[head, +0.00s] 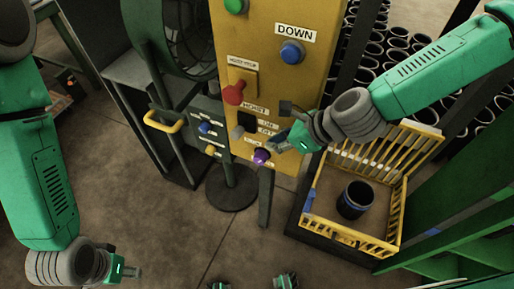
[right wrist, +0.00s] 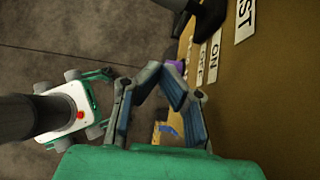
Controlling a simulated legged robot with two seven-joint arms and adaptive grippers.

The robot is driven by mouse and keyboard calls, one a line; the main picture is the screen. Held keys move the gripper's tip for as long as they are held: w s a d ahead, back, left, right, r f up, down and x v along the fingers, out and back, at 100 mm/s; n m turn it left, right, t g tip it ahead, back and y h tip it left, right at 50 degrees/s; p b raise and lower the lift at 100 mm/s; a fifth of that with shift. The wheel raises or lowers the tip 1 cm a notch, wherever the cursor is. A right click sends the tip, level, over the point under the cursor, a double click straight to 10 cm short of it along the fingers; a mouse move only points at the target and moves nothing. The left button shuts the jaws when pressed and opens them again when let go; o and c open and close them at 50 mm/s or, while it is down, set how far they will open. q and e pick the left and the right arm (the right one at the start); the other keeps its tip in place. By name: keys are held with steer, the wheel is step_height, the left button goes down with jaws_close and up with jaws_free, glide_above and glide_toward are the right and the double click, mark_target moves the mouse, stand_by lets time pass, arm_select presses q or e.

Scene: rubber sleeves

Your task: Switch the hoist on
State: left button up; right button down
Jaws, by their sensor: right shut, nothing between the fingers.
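The yellow control panel (head: 282,70) stands in the middle of the head view. Its hoist switch (head: 247,120) is a black part beside the HOIST, ON and OFF labels. In the right wrist view a black lever (right wrist: 205,14) juts from the panel near these labels. I cannot tell its setting. My right gripper (head: 278,146) is shut and empty in front of the panel's lower part, below and right of the switch. In the wrist view its fingers (right wrist: 167,78) meet near a purple button (right wrist: 176,66). My left gripper (head: 132,271) hangs low at the left, away from the panel; its opening is unclear.
The panel also carries a red knob (head: 233,94), a blue DOWN button (head: 292,52) and a green button (head: 236,5). A yellow crate (head: 345,238) holding a black sleeve (head: 355,199) stands at the right. A grey box (head: 210,128) stands left of the panel.

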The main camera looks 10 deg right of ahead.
steer(key=v, duration=0.3)
steer(key=shift+w+d, duration=0.15)
steer(key=shift+d, duration=0.1)
steer(key=shift+a, duration=0.1)
steer(key=shift+f, duration=0.1)
steer(key=s+d+f+n+g+h+b, duration=0.1)
steer(key=s+d+f+n+h+b, duration=0.15)
steer(key=s+f+n, duration=0.5)
steer(key=s+d+f+n+g+h+b, duration=0.1)
steer(key=s+d+f+n+g+b, duration=0.3)
steer(key=f, duration=0.6)
steer(key=s+d+f+n+t+h+b, duration=0.1)
steer(key=s+d+f+n+h+b, duration=0.3)
steer(key=s+d+f+n, duration=0.5)
steer(key=s+d+n, duration=0.1)
steer(key=n, duration=0.3)
steer(key=shift+s+d+b, duration=0.2)
steer(key=shift+b, duration=0.15)
